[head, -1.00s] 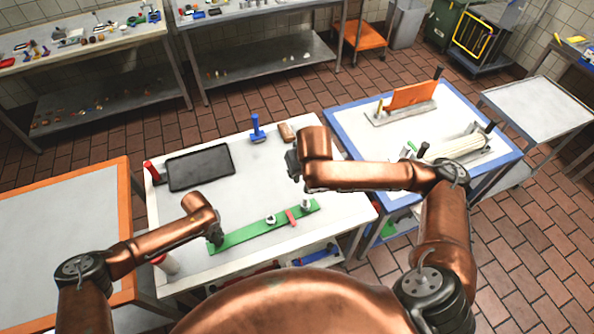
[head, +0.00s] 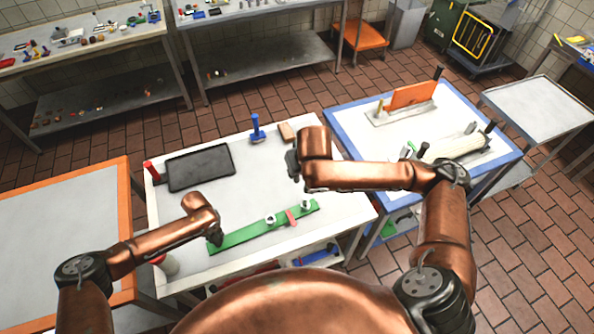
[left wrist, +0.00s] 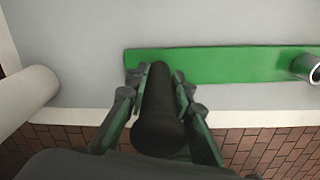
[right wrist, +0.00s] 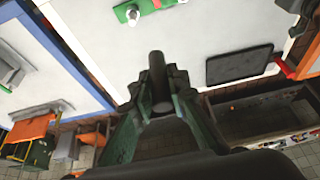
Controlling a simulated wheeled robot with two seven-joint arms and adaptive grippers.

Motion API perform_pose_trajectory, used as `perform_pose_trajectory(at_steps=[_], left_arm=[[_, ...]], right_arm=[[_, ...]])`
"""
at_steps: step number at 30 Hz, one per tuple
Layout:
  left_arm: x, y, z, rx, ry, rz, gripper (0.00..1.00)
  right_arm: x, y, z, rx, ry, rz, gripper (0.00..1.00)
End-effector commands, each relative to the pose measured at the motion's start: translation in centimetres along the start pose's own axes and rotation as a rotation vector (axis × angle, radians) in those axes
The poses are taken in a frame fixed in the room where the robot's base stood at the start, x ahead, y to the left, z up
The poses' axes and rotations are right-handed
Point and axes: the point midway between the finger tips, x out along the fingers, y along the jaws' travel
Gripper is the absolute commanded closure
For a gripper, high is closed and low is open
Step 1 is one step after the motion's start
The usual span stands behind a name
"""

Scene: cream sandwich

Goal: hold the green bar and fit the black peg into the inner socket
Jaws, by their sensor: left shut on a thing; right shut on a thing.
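The green bar (head: 245,235) lies on the white table. It carries two pale ring sockets: the inner socket (head: 270,219) and an outer one (head: 305,205) near its right end. A red piece (head: 291,217) is between them. My left gripper (left wrist: 160,90) is shut on a black upright handle (left wrist: 158,115) at the bar's left end. One open-topped socket shows in the left wrist view (left wrist: 308,68). My right gripper (right wrist: 158,90) is shut on the black peg (right wrist: 157,75), above the table and apart from the bar. Its fingertips are mostly hidden in the head view.
A black tray (head: 200,167), a blue-handled tool (head: 257,130) and a brown block (head: 287,132) are farther back on the table. A red-topped post (head: 151,172) stands at its left edge. A blue-edged table (head: 345,115) adjoins at right.

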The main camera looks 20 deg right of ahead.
Motion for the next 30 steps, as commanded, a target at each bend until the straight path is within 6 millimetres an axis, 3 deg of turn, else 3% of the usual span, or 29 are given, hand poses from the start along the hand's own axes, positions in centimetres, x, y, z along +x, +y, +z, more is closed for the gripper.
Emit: perform_pose_trajectory(at_steps=[20, 26, 30], left_arm=[[0.0, 0.0, 0.0, 0.0, 0.0, 0.001, 1.0], [0.0, 0.0, 0.0, 0.0, 0.0, 0.001, 1.0], [0.0, 0.0, 0.0, 0.0, 0.0, 0.001, 1.0]], right_arm=[[0.3, -0.1, 0.0, -0.011, -0.001, -0.005, 1.0], [3.6, -1.6, 0.2, -0.152, -0.009, -0.069, 1.0], [7.9, -3.5, 0.6, -0.341, -0.013, -0.153, 1.0]])
